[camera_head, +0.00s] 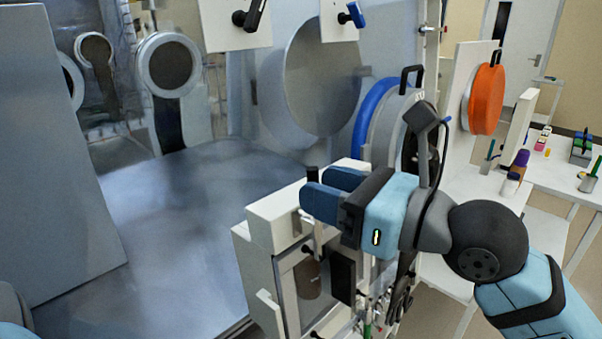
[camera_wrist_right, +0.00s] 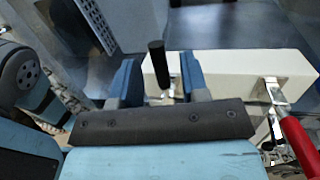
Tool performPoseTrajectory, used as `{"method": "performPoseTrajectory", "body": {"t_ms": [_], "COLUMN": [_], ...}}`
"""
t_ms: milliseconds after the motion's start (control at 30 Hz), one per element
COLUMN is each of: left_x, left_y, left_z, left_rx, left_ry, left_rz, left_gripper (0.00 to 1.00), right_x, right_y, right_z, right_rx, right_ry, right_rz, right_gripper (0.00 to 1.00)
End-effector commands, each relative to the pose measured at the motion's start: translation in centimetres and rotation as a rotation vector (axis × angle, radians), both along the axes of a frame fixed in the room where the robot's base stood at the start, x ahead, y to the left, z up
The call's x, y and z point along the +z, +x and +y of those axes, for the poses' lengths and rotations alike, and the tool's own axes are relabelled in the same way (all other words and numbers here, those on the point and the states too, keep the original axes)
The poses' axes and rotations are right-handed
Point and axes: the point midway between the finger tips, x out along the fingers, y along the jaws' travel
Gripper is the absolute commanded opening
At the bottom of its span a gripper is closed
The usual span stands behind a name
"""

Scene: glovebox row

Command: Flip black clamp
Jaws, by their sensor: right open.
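The black clamp (camera_wrist_right: 156,55) has an upright black handle on a small metal base at the edge of a white box (camera_wrist_right: 235,72). In the head view the handle top (camera_head: 312,174) shows just beyond my right gripper's fingers. My right gripper (camera_head: 328,190) is open, with its blue fingers over the white box (camera_head: 275,222). In the right wrist view the right gripper (camera_wrist_right: 158,78) has one finger on each side of the handle, with gaps visible; I cannot tell whether either finger touches it. My left gripper is not in view.
A red-handled clamp (camera_wrist_right: 299,143) sits right of the box in the wrist view. Another black clamp (camera_head: 254,14) and a blue clamp (camera_head: 351,16) are on upper panels. A round door with a blue rim (camera_head: 372,120) stands behind my right arm.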

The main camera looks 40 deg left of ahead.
Motion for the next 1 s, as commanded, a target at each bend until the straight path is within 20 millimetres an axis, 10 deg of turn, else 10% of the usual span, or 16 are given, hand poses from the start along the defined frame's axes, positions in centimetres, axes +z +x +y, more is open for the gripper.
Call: {"method": "performPoseTrajectory", "body": {"t_ms": [600, 800, 1000], "left_x": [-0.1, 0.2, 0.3], "left_y": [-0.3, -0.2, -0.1], "left_z": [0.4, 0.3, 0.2], "left_rx": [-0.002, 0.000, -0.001], "left_ry": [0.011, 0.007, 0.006], "left_rz": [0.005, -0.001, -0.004], "left_gripper": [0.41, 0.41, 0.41], "right_x": [0.0, 0.0, 0.0], "right_y": [-0.2, -0.2, -0.2], "right_z": [3.9, 3.9, 3.9], "right_rx": [-0.001, 0.000, 0.000], "right_ry": [0.001, 0.001, 0.002], "right_rz": [0.000, 0.000, 0.000], "right_gripper": [0.41, 0.00, 0.00]}}
